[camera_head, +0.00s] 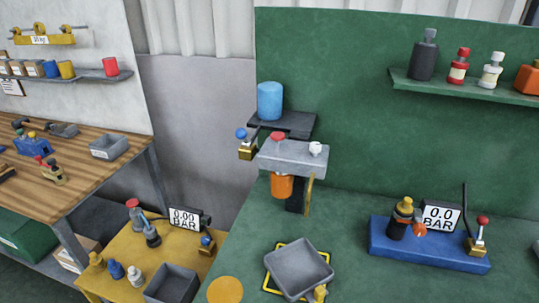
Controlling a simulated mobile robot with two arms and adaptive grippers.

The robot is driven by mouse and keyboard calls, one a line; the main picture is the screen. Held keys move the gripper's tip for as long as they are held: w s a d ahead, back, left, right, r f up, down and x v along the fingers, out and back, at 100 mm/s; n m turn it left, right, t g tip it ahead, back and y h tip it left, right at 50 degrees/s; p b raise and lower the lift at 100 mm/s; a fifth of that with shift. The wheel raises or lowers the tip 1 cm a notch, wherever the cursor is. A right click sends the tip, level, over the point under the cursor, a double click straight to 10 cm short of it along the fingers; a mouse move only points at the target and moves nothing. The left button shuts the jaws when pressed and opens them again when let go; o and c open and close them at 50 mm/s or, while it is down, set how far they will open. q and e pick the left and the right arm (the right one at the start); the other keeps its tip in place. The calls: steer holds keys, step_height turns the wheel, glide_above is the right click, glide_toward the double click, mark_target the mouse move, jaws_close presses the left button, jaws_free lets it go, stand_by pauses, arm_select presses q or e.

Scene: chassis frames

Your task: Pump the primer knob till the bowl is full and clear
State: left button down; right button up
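A grey filter head (292,157) is mounted on the green wall at the middle of the head view. A red knob (278,137) and a white knob (316,148) stand on its top; I cannot tell which is the primer knob. An orange bowl (282,187) hangs under the head. Its contents and fill level cannot be made out. A blue canister (270,100) sits on a dark bracket above. A brass valve with a blue ball handle (241,134) is at the left. Neither of my grippers shows in this view.
A grey tray (299,268) sits tilted on a yellow-edged mat below the bowl. A blue base (428,248) with a 0.0 BAR gauge stands at the right. A yellow table (128,246) with a 0.00 BAR display is at the left. A green shelf (470,90) holds bottles.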

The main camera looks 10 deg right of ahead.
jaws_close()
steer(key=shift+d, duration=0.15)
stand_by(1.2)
